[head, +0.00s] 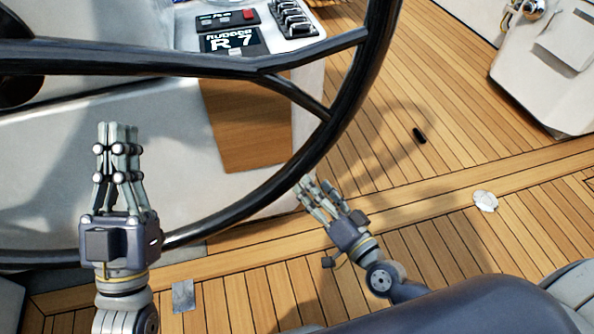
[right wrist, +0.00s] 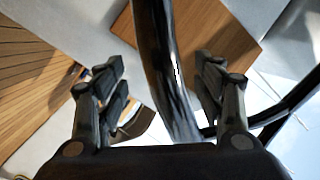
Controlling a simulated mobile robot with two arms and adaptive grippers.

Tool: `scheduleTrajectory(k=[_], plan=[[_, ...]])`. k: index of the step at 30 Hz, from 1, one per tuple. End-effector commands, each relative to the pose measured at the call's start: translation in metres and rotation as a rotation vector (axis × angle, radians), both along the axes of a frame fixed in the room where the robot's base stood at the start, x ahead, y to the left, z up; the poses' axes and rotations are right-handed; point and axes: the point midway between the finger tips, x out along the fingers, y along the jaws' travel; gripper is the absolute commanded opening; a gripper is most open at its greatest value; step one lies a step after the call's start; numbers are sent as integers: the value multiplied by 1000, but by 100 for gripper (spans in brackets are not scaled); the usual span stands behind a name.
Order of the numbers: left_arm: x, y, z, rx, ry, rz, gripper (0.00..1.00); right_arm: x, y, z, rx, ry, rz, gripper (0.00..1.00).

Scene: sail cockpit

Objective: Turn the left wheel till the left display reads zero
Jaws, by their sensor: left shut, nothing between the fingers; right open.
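A large black steering wheel (head: 345,95) with spokes fills the upper left of the head view. Behind its spokes, a dark display (head: 228,41) on the console reads "RUDDER R 7". My left gripper (head: 118,128) is shut and empty, pointing up inside the wheel's ring, in front of the white console side. My right gripper (head: 308,183) is open at the lower right of the rim. In the right wrist view the rim (right wrist: 165,70) runs between the two spread fingers; I cannot tell whether either finger touches it.
The white console (head: 60,160) stands behind the wheel, with a button panel (head: 227,19) and a row of switches (head: 292,20) on top. A white housing (head: 548,75) stands at the upper right.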

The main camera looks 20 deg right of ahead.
Motion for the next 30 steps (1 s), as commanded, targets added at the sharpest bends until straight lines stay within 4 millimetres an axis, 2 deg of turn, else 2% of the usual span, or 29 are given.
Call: scheduleTrajectory(k=[6,12,18,25,26,30], plan=[[-1,0,1,-3,-11,0,0,41,12,1,3,-3,-2,62],[-1,0,1,-2,-7,0,0,67,20,0,1,-1,-3,62],[0,0,0,0,-4,1,0,76,23,0,0,1,-1,62],[0,0,0,0,-3,1,0,77,23,-1,0,1,0,62],[0,0,0,0,-3,1,0,77,23,-1,0,1,0,58],[0,0,0,0,-2,1,0,77,23,-1,0,1,-1,26]])
